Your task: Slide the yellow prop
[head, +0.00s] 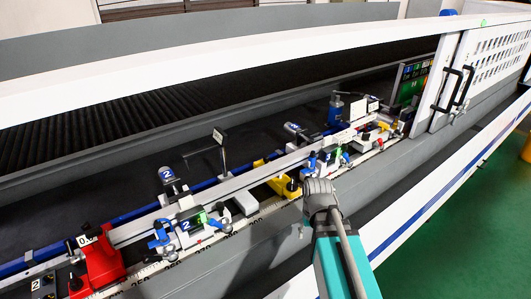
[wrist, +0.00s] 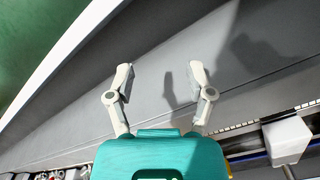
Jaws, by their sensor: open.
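The yellow prop (head: 284,186) sits on the rail of the machine in the head view, with a black knob near its right end. Part of it passes under the long profile bar, and another yellow piece shows behind the bar. My gripper (head: 318,188) is just to the right of the yellow prop and in front of the rail, apart from it as far as I can tell. In the wrist view my gripper (wrist: 160,82) is open, with nothing between its two fingers. It faces the plain grey machine wall, and I cannot make out the yellow prop there.
Blue-handled clamps (head: 190,233) stand left along the rail, with a red stop block (head: 98,262) at the far left. More clamps (head: 335,158) are close behind my gripper. A white block (wrist: 287,139) sits at right in the wrist view. The grey front wall is clear.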

